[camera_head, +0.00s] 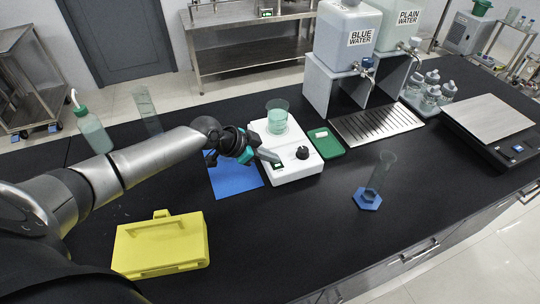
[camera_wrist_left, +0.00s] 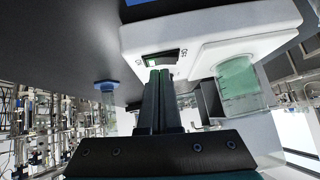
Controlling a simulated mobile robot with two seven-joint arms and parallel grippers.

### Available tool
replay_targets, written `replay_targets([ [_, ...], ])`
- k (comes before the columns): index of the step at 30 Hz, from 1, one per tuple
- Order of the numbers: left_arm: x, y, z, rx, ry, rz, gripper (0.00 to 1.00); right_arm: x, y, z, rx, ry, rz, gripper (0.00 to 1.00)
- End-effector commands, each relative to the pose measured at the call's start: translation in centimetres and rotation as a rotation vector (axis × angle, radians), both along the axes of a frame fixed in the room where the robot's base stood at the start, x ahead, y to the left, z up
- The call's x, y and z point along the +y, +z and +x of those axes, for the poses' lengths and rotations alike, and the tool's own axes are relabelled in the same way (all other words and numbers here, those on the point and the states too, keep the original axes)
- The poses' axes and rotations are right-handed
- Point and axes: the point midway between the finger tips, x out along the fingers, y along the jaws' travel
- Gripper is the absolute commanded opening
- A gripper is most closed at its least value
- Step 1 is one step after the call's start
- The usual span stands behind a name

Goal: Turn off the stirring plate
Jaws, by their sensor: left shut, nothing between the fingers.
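The stirring plate (camera_head: 292,171) is a white unit on the black bench. It carries a beaker of green liquid (camera_head: 277,122) and has a black knob (camera_head: 302,152) on its front. A rocker switch with a green lit part (camera_head: 277,164) is on its near face. My left gripper (camera_head: 268,156) is shut and empty, with its fingertips close to that switch. In the left wrist view the shut fingers (camera_wrist_left: 160,75) point at the black switch (camera_wrist_left: 160,58), just short of it or touching; I cannot tell which. My right gripper is not in view.
A yellow case (camera_head: 160,245) lies at the near left. A cylinder on a blue base (camera_head: 368,198) stands to the right. Bare bench lies in front of the plate.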

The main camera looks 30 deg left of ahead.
Motion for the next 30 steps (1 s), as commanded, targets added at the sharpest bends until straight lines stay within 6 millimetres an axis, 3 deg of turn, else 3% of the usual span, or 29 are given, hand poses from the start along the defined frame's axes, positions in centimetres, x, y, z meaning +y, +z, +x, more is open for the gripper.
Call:
replay_targets([
  [10, -1.2, 3.9, 0.1, 0.002, 0.001, -0.003, 0.0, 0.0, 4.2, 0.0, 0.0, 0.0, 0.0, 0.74],
  [21, 1.6, 7.7, -3.8, 0.003, 0.001, 0.004, 0.0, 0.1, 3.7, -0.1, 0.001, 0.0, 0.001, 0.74],
  [30, 2.8, 9.9, -5.5, 0.003, 0.002, 0.001, 0.0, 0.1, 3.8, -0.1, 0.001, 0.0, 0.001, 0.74],
])
